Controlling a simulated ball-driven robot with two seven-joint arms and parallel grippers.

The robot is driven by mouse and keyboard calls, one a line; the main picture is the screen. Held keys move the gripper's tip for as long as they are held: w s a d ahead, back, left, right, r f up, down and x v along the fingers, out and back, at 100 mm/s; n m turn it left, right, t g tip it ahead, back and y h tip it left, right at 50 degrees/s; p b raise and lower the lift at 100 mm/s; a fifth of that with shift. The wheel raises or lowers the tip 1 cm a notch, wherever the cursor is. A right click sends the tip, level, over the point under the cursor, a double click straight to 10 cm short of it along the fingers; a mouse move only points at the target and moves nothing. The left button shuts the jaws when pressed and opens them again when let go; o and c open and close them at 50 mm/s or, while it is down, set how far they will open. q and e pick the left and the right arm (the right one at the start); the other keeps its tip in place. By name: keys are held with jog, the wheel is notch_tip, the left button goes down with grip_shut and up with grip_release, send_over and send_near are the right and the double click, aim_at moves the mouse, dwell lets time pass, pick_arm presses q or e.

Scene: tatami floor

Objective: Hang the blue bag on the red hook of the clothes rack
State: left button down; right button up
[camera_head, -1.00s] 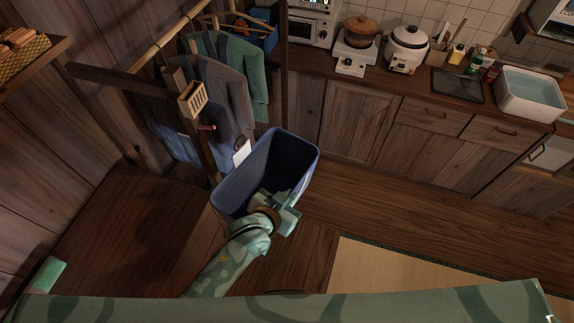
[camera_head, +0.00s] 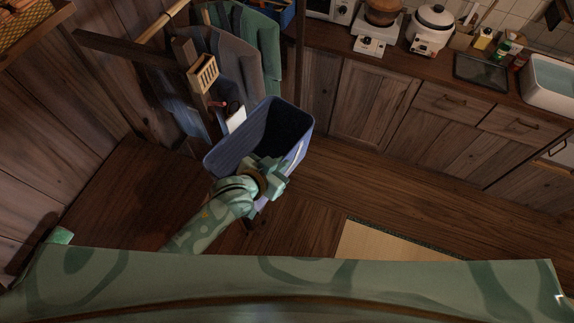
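The blue bag (camera_head: 228,150), open at the top and tilted, hangs in the air in front of the clothes rack (camera_head: 188,57). A white tab or loop (camera_head: 236,119) sticks up at its rack-side rim. My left gripper (camera_head: 272,178) is at the bag's near right side and appears shut on it; the fingertips are partly hidden. The small red hook (camera_head: 217,104) juts from the rack's post, just left of the white tab. The tab looks close to the hook, but I cannot tell whether they touch. My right gripper is out of view.
Grey and green garments (camera_head: 255,45) hang on the rack behind the bag. A kitchen counter (camera_head: 425,75) runs along the back right.

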pick_arm(q)
jog(key=a, duration=0.1)
jog(key=w+a, duration=0.1)
jog(key=a, duration=0.1)
jog(key=a+f, duration=0.1)
jog(key=a, duration=0.1)
jog(key=shift+w+f+b, duration=0.1)
jog(key=shift+w+b, duration=0.2)
jog(key=shift+w, duration=0.1)
dwell(0.6)
